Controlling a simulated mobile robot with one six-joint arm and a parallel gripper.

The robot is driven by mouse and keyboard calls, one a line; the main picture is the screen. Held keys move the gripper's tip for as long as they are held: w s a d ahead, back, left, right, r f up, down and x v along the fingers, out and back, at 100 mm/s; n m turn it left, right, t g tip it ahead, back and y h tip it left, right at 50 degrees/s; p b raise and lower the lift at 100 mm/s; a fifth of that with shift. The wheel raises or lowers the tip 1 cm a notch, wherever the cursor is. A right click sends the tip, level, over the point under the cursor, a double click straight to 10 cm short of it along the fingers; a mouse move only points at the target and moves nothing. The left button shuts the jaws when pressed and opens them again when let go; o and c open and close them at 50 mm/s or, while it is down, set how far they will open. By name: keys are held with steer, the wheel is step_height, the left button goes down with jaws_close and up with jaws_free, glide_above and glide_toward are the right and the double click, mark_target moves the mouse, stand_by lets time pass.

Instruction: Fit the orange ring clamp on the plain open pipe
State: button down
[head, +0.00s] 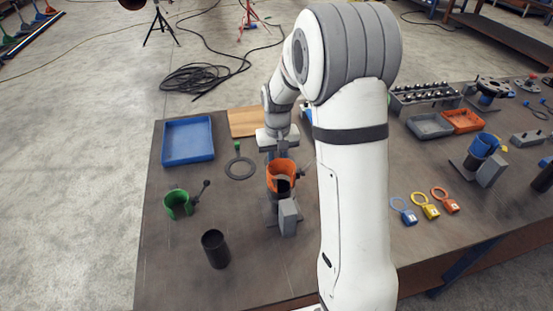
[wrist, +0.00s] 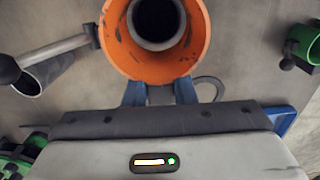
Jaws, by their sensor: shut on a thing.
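The orange ring clamp (head: 282,171) is held by my gripper (head: 281,155) at its far side, ring opening facing up. In the wrist view, my gripper's blue fingers (wrist: 160,95) are closed on the edge of the orange ring (wrist: 117,42). A dark pipe (head: 284,186) with a grey block beside it shows at and below the ring. In the wrist view, that pipe's round mouth (wrist: 157,43) lies inside the ring's outline, roughly centred. I cannot tell how far the ring is down around it. Another dark open pipe (head: 215,249) stands at the front left.
A green ring clamp (head: 177,204) lies left of the held ring. A blue tray (head: 188,140), a dark flat ring (head: 239,169) and a wooden board (head: 248,121) are behind. A blue clamp (head: 484,146) sits at right. My arm hides the table's middle.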

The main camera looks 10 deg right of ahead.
mark_target(278, 172)
steer(key=shift+f+b, duration=1.25)
steer(key=shift+f, duration=0.35)
steer(key=shift+f, duration=0.15)
steer(key=shift+f+b, duration=0.3)
steer(key=shift+b, duration=0.1)
steer(key=c, duration=1.1)
jaws_free()
